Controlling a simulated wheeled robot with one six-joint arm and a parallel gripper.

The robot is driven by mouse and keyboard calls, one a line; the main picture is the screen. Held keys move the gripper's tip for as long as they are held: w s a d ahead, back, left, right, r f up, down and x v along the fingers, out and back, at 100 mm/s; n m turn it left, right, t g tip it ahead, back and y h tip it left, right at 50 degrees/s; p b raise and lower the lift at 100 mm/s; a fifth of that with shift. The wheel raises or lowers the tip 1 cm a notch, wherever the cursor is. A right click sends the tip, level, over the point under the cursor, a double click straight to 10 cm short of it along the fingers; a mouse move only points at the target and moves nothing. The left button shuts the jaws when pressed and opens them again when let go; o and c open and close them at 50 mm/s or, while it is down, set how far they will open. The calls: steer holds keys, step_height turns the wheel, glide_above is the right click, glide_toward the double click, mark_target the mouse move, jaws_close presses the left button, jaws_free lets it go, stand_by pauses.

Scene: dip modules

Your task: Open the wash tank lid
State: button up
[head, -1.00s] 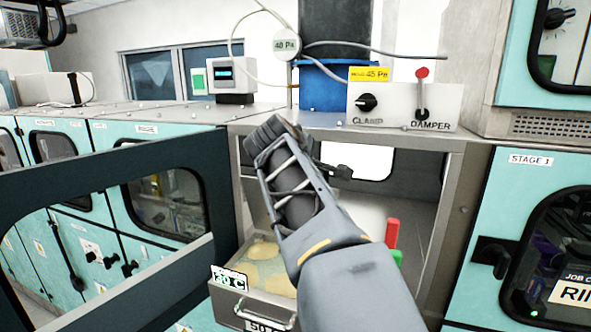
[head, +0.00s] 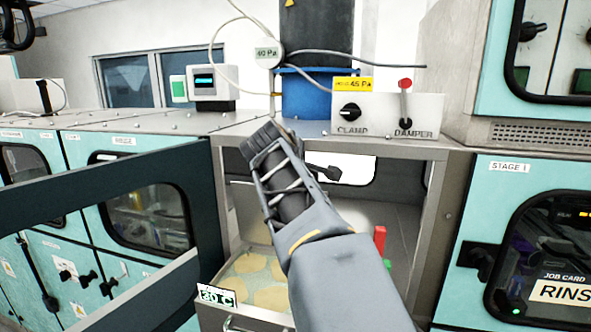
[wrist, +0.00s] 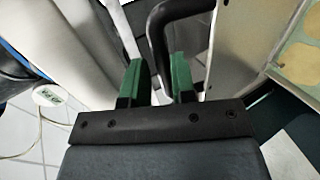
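No label in view names the wash tank or its lid, so I cannot tell which part it is. My gripper shows in the wrist view (wrist: 159,80) with two green fingers apart. A black bent bar handle (wrist: 160,32) lies between and beyond them in the picture; I cannot tell whether they touch it. In the head view my arm reaches into the front of an open cabinet bay, and its fingertips are hidden. A tray of yellow discs (head: 240,266) with a "40 C" label (head: 216,296) is low in the bay. It also shows in the wrist view (wrist: 272,48).
A dark-framed door (head: 95,191) stands open at the left. A control box (head: 375,122) with a CLAMP knob and red DAMPER lever sits on the bay top. A red block (head: 380,239) is right of my arm. A STAGE 1 cabinet (head: 478,205) stands at the right.

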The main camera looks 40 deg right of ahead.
steer(key=shift+o, duration=1.4)
steer(key=b+v, duration=0.2)
steer(key=v, duration=1.1)
steer(key=shift+s+a+r+b, duration=0.2)
steer(key=shift+s+a+b, duration=0.05)
steer(key=shift+b, duration=0.05)
